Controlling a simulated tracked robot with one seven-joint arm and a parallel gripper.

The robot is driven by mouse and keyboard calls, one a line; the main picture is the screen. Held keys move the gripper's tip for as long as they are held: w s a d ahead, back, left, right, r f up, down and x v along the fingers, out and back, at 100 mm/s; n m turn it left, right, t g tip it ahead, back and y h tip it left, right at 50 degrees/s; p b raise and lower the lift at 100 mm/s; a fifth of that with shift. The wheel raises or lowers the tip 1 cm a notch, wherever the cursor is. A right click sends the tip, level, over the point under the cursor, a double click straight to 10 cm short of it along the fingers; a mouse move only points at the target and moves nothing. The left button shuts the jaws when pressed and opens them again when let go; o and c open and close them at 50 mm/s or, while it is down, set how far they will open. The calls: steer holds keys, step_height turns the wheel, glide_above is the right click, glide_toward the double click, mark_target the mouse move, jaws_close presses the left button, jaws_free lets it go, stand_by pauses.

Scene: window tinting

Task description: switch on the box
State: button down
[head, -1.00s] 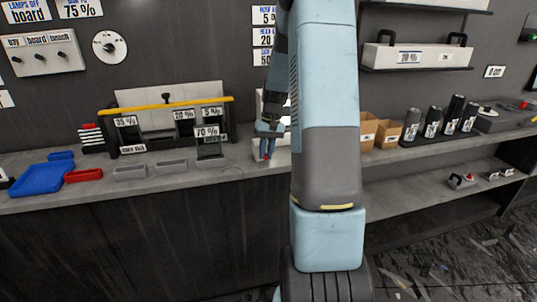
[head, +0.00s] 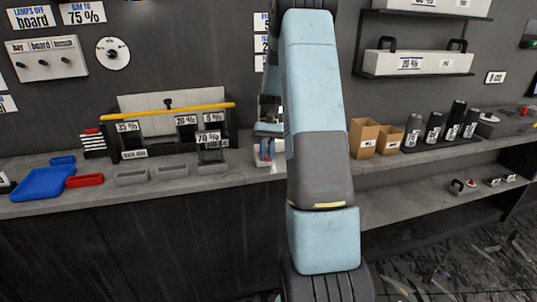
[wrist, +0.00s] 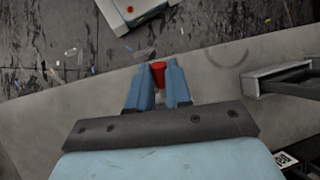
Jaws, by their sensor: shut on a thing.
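My gripper (wrist: 162,84) shows in the wrist view with its two blue fingers shut on a small red thing (wrist: 157,70). Only the rounded red end shows between the fingers. In the head view my gripper (head: 264,152) is over the back counter, partly hidden behind my arm. A white box (wrist: 131,8) with a red dot on it is at the top edge of the wrist view, apart from the fingertips and cut off by the frame. In the head view, pale surfaces beside the gripper are mostly covered, so I cannot tell whether they are that box.
A grey counter (head: 235,178) runs along the wall. Left of my gripper stand a rack (head: 176,109) with percent labels, grey trays (head: 132,178) and a blue tray (head: 42,183). Right of my arm stand cardboard boxes (head: 363,140) and dark canisters (head: 434,133).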

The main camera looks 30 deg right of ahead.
steer(key=shift+d, duration=0.1)
steer(key=c, duration=1.1)
jaws_free()
steer(key=shift+o, duration=0.2)
steer(key=v, duration=1.3)
steer(key=shift+w+r, duration=0.2)
steer(key=shift+d, duration=0.1)
